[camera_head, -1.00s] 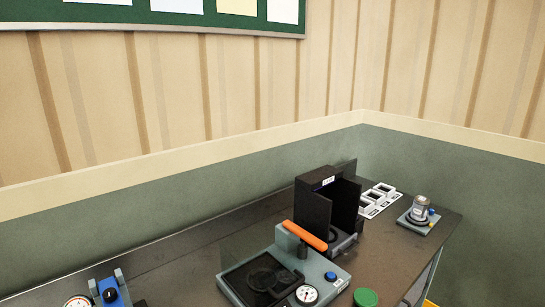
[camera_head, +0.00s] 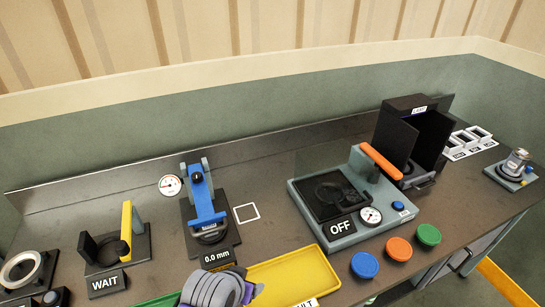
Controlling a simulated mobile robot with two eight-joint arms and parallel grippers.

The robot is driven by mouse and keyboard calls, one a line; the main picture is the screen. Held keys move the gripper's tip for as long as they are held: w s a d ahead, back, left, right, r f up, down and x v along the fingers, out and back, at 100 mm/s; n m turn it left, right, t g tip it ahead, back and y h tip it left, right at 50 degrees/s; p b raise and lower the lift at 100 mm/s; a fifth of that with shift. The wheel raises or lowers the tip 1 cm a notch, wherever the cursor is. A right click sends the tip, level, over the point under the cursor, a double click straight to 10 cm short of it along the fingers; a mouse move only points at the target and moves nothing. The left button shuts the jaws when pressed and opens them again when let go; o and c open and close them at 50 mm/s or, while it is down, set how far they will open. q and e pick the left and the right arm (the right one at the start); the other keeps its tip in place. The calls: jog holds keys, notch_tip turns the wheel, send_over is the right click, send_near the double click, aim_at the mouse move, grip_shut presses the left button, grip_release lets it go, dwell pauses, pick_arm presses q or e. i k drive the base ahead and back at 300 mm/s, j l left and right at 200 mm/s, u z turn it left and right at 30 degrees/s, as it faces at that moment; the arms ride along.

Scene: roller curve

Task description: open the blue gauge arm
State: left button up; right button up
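The blue gauge arm (camera_head: 205,201) is part of a small gauge stand on the bench, left of the middle. It lies lengthwise over the stand's dark base (camera_head: 189,212), with its front end over a round dark seat (camera_head: 211,236). Its far end sits between grey uprights with a black knob. A label reading 0.0 mm (camera_head: 217,259) stands in front. A grey ribbed part with purple pieces shows at the bottom edge, in front of the stand and apart from the arm; I cannot tell exactly what it is. I can make out no gripper fingers.
A white dial (camera_head: 170,185) is left of the stand and a white square outline (camera_head: 246,213) right. A yellow tray (camera_head: 290,277) is in front. A WAIT fixture (camera_head: 112,250) stands left; an OFF press (camera_head: 340,230) and coloured buttons stand right.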

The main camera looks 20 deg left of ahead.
aim_at(207, 216)
jog(key=u, duration=1.35)
